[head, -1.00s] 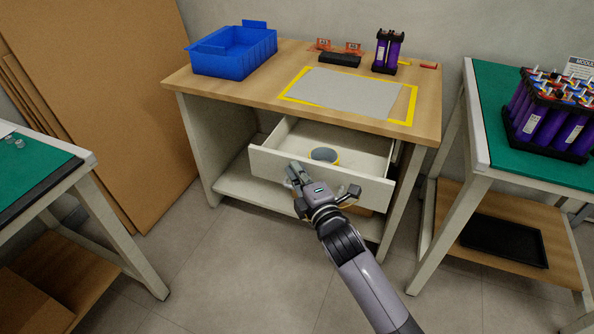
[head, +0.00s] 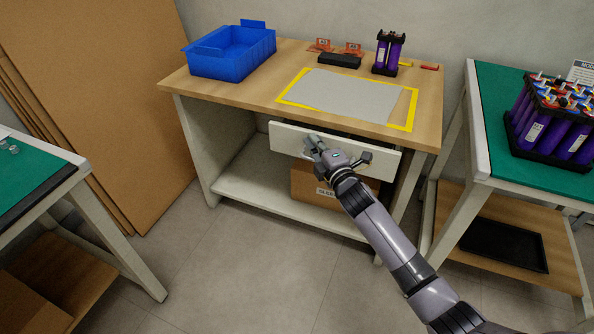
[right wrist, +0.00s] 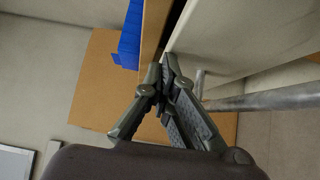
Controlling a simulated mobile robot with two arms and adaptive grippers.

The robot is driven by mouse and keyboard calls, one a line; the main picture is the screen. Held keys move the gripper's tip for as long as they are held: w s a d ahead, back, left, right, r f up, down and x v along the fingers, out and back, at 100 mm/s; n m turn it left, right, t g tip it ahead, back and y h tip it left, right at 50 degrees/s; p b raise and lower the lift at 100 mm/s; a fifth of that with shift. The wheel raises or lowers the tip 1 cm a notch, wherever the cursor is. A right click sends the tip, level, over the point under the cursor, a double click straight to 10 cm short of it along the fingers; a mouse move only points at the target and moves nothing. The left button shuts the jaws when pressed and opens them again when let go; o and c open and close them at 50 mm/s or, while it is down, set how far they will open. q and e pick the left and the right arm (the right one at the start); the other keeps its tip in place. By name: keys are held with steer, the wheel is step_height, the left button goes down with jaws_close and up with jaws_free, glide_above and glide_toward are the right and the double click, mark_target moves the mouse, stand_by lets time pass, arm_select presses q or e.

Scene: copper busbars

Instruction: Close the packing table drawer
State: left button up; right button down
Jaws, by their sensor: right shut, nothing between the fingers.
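The packing table (head: 225,95) has a wooden top. Its white drawer (head: 285,138) is pushed in under the tabletop, with a dark gap showing above its front panel; I cannot tell whether it is fully seated. My right gripper (head: 311,144) is shut and empty, with its fingers at the drawer's front panel; contact is hard to judge. In the right wrist view the closed fingertips (right wrist: 165,65) are beside a pale panel (right wrist: 240,35), which looks like the drawer front. The drawer's inside is hidden. My left gripper is not in view.
A blue bin (head: 230,55), a grey mat (head: 345,95) and a purple cell module (head: 388,53) are on the tabletop. A cardboard box (head: 308,188) sits on the lower shelf. Green-topped tables stand left (head: 35,170) and right (head: 500,110). The floor in front is clear.

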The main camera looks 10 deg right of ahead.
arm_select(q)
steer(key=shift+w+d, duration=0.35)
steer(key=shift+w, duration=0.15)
arm_select(e)
steer(key=shift+w+d, duration=0.7)
steer(key=shift+w, duration=0.3)
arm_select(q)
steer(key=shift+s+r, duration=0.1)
arm_select(e)
steer(key=shift+s+f, duration=0.1)
